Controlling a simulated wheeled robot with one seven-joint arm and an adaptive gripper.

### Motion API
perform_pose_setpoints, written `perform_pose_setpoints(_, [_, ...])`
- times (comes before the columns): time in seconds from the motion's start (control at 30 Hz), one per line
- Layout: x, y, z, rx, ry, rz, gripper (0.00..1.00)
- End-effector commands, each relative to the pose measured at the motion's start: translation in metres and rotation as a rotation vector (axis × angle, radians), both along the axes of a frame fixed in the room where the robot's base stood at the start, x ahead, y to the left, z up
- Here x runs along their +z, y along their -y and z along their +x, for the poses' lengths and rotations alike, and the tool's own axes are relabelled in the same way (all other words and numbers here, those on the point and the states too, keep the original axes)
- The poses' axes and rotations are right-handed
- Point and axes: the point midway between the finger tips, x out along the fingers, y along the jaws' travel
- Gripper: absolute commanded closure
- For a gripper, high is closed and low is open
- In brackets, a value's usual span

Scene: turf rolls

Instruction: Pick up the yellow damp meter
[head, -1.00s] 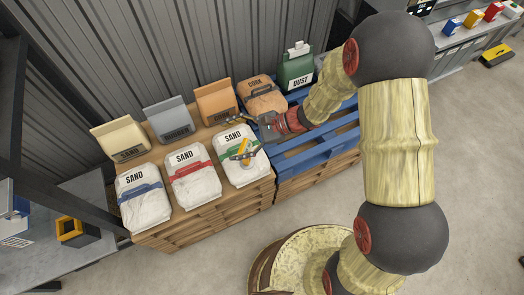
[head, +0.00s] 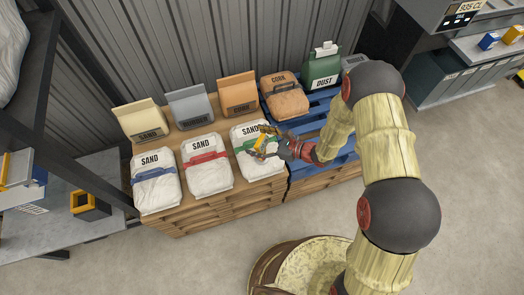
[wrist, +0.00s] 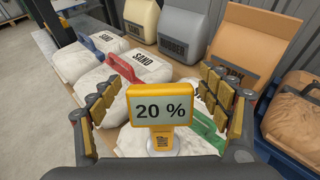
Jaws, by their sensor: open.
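The yellow damp meter (wrist: 160,107) faces me in the wrist view, and its display reads "20 %". It stands upright on a round pale base over the white sand bag with the green band (wrist: 205,135). My gripper (wrist: 158,96) is open, with one padded finger on each side of the meter. Gaps show between the pads and the meter. In the head view my gripper (head: 264,143) is over the green-banded sand bag (head: 247,163), and its fingers partly hide the meter.
Sand bags with red (head: 207,165) and blue (head: 155,180) bands lie to the left on the wooden pallet stack (head: 222,203). Upright yellow, grey and orange bags (head: 237,94) stand behind. An orange cork bag (head: 285,97) and green dust bag (head: 322,68) are on the blue pallet (head: 311,121).

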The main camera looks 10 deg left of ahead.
Motion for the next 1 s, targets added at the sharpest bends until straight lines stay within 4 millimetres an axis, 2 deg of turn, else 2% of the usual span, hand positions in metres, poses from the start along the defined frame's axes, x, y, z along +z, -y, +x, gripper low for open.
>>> perform_pose_setpoints(0.17, [-0.009, -0.019, 0.004, 0.002, -0.001, 0.0, 0.23])
perform_pose_setpoints(0.47, [-0.008, -0.022, 0.005, -0.001, -0.001, 0.0, 0.23])
perform_pose_setpoints(1.0, [-0.008, -0.022, 0.005, 0.0, 0.0, 0.0, 0.54])
